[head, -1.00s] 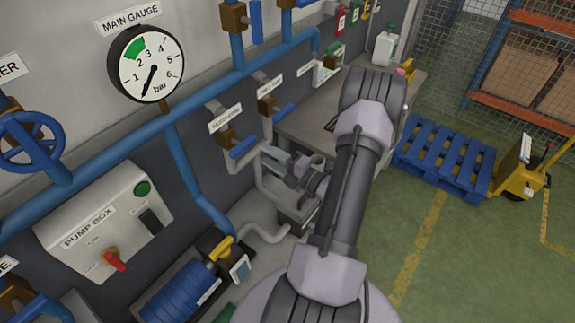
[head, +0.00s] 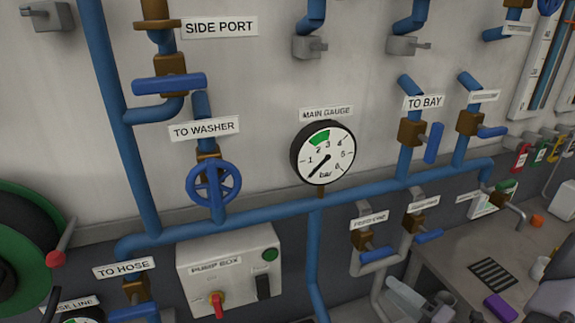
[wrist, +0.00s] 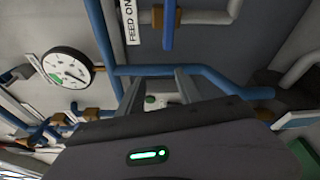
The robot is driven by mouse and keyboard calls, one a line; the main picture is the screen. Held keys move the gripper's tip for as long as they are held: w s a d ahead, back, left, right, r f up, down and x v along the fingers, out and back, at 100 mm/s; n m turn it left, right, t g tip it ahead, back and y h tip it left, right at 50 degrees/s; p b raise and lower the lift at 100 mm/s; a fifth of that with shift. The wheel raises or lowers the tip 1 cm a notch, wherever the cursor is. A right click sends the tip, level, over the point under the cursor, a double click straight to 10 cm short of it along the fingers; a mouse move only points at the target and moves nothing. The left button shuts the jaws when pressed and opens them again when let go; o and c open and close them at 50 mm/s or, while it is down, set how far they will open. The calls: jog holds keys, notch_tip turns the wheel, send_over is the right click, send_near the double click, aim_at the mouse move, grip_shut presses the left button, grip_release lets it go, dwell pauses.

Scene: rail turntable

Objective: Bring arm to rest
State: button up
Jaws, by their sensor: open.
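My gripper shows in the wrist view (wrist: 160,76) with its two grey fingers apart and nothing between them. Beyond the fingers are the wall and a pale box with a green button. In the head view, part of my gripper (head: 404,294) shows at the bottom right, below the feed valves and beside the workbench. Most of my arm is out of that frame, with a part at the right edge. I cannot tell the whole arm's pose.
Blue pipes carry the main gauge (head: 323,152), its needle at the low end, and the blue washer handwheel (head: 213,184). The pump box (head: 229,268) has a red knob. The workbench (head: 460,250) holds a striped mat and a purple block.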

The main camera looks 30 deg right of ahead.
jog(key=w+a+r+n+g+y+b, duration=0.1)
jog(key=w+a+n+g+y+b, duration=0.2)
jog(key=a+n, duration=0.55)
jog(key=w+a+r+n+g+y+b, duration=0.1)
jog(key=w+a+n+g+y+b, duration=0.25)
jog(key=a+n, duration=0.5)
jog(key=s+a+n+g+h+b, duration=0.2)
jog(key=s+a+n, duration=0.3)
jog(key=n, duration=0.9)
jog(key=s+a+n+g+h+b, duration=0.3)
jog(key=s+a+n+h+b, duration=0.1)
jog(key=a+n, duration=0.8)
jog(key=shift+s+r+n+h+b, duration=0.35)
jog(key=shift+s+n+h, duration=0.3)
jog(key=shift+n, duration=0.55)
